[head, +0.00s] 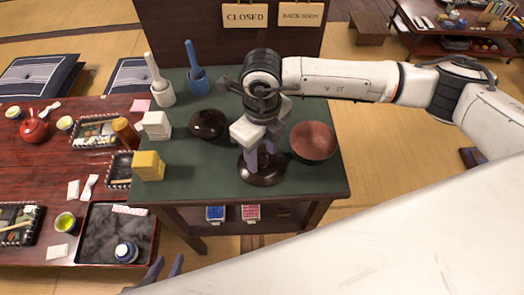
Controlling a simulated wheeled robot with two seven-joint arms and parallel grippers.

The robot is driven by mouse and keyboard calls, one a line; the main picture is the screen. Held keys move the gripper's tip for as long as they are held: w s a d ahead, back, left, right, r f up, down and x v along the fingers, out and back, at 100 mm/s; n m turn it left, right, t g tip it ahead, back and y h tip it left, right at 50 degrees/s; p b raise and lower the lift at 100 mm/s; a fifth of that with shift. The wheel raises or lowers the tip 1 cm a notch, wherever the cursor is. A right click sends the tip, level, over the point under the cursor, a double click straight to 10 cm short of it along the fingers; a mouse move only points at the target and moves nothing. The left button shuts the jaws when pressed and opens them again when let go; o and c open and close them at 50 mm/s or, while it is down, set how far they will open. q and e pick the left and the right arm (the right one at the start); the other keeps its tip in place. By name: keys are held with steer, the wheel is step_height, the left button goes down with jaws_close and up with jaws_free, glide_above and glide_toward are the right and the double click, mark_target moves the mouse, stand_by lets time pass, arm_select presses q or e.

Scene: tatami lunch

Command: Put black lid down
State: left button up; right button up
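The black lid (262,175), a dark, glossy round piece, is at the front middle of the green-topped stand (215,177). My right gripper (262,162) points down over it, its purple fingers closed on its top centre. The grip point is partly hidden, and I cannot tell whether the lid touches the green top. My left gripper (166,270) is low at the bottom of the view, its two dark fingertips apart and empty, in front of the stand.
A dark round bowl (208,124) is left of the lid and a reddish-brown bowl (313,142) is right. White (156,124) and yellow (148,166) blocks line the left edge. A white (160,92) and a blue (198,82) handled piece stand behind. The front left of the top is clear.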

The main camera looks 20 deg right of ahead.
mark_target(262, 158)
steer(key=shift+r, duration=0.1)
steer(key=shift+r, duration=0.25)
step_height(262, 158, up, 12)
steer(key=b, duration=0.1)
steer(key=shift+f, duration=0.2)
stand_by(0.5)
